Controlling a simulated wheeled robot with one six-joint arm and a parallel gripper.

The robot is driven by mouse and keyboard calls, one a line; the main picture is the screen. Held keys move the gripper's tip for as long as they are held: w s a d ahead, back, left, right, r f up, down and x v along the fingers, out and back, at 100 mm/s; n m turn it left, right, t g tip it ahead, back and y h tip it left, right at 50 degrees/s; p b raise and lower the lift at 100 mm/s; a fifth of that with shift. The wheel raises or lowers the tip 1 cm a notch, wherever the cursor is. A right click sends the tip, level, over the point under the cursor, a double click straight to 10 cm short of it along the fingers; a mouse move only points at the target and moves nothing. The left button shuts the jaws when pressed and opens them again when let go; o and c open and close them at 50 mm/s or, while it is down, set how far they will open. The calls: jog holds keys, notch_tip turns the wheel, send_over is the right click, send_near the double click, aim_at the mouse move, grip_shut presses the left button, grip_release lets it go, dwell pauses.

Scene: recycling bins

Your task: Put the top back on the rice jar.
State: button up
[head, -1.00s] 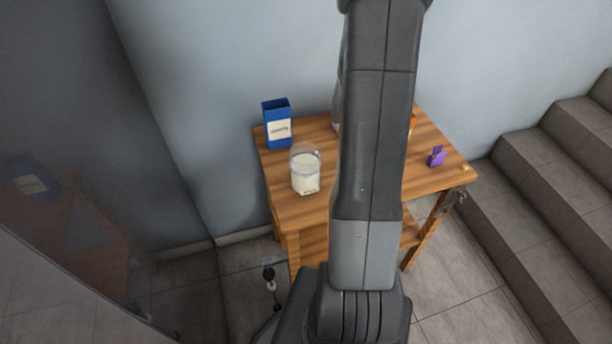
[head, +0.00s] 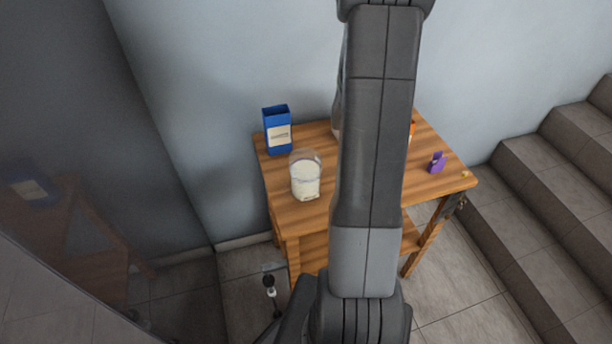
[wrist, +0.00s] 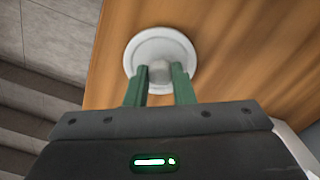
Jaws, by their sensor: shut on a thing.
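The rice jar (head: 306,181) is a clear jar with white rice in it. It stands upright and without a top on the left part of the wooden table in the head view. In the wrist view, my gripper (wrist: 159,84) has its green fingers shut on the knob of a round white lid (wrist: 146,46). The lid is over the wood of the table; I cannot tell whether it touches it. In the head view my arm hides the gripper and the lid.
A blue box (head: 278,130) stands behind the jar at the table's (head: 292,214) back left. A small purple thing (head: 437,162) and a small yellow thing (head: 464,174) are at the right end. An orange thing (head: 412,130) is partly hidden by my arm. Stairs (head: 560,170) rise at the right.

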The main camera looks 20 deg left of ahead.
jog(key=shift+r+p, duration=2.4)
jog(key=shift+r, duration=1.05)
